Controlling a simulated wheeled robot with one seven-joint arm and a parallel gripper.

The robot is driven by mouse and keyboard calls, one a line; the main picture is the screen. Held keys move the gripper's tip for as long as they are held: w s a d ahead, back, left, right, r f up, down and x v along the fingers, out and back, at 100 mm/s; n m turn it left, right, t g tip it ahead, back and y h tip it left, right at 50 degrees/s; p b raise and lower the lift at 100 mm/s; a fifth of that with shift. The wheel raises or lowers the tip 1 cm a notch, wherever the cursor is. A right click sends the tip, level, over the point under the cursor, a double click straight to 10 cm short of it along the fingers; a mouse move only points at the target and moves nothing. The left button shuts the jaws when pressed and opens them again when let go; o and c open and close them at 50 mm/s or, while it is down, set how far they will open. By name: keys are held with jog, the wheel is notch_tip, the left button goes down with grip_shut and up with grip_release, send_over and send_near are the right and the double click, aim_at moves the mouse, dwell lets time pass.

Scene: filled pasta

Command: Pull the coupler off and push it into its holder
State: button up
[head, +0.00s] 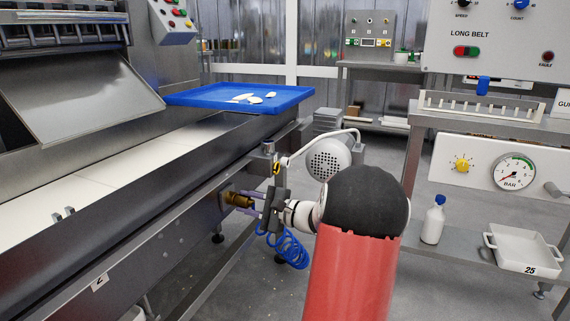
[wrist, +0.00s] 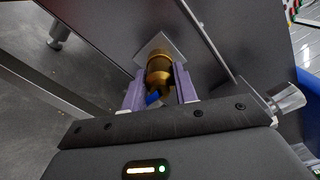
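The brass coupler (head: 238,198) sits on the side of the long machine, below its edge. In the wrist view the coupler (wrist: 159,68) stands out from a square metal plate (wrist: 160,45) on the dark panel. My gripper (head: 246,202) is at the coupler, with one purple finger on each side of it. In the wrist view my gripper's fingers (wrist: 160,82) look spread, with narrow gaps beside the brass. A small blue piece (wrist: 152,98) shows at the coupler's near end. A blue coiled hose (head: 291,248) hangs below my gripper. I cannot clearly identify the holder.
A metal cylinder (wrist: 288,98) sticks out at the right in the wrist view. A blue tray (head: 230,97) with pale pieces lies on the machine's far end. A shelf on the right carries a white bottle (head: 433,221) and a white pan (head: 524,250). Grey floor lies between.

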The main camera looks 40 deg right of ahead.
jog(key=c, duration=0.5)
jog(key=shift+o, duration=0.2)
jog(key=shift+s+d, duration=0.25)
jog(key=shift+s, duration=0.35)
dwell(0.4)
jog(key=shift+v, duration=2.35)
